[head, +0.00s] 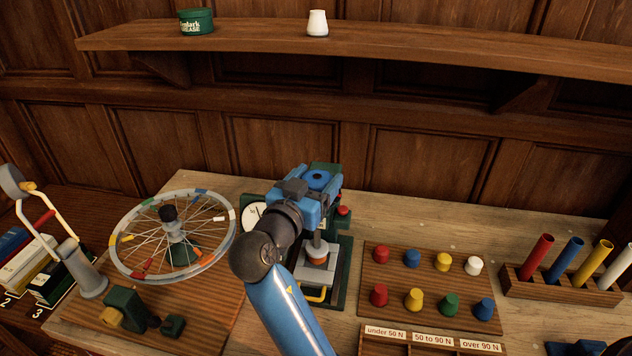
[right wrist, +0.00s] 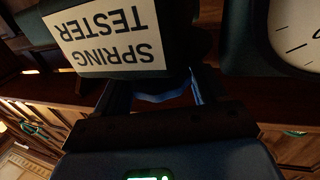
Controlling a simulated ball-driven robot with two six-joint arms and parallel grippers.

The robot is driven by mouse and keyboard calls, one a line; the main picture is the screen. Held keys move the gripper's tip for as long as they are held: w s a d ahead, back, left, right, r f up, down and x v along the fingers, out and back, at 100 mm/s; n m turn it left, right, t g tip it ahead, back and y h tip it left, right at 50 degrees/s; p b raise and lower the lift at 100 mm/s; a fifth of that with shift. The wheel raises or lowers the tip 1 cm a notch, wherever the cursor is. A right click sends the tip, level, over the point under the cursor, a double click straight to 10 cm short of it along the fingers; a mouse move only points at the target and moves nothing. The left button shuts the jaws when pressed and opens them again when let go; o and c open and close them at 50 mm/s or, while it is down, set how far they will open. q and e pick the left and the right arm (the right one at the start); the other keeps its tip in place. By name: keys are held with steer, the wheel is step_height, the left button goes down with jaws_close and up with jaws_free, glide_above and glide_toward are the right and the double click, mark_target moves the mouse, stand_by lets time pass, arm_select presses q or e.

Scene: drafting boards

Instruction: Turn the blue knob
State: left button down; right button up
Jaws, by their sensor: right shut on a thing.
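The spring tester is a dark green machine (head: 345,262) with a round white dial (head: 254,215); its label (right wrist: 105,38) shows upside down in the right wrist view. The blue knob (head: 318,177) is at its top, between the fingers of my right gripper (head: 308,189). In the right wrist view a blue edge of the knob (right wrist: 165,96) shows between the two fingers. The right gripper is shut on it. My right arm and gripper hide part of the tester's front and dial. My left gripper is out of view.
A spoked wheel (head: 128,275) stands to the left. To the right are a board of coloured plugs (head: 428,281), a rack of coloured tubes (head: 558,288) and a labelled tray (head: 425,351). A shelf (head: 420,38) runs above.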

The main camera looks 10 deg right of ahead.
steer(key=o, duration=1)
steer(key=shift+c, duration=0.2)
steer(key=b+v, duration=0.2)
steer(key=v, duration=0.8)
steer(key=shift+s+a, duration=0.25)
steer(key=shift+s, duration=0.05)
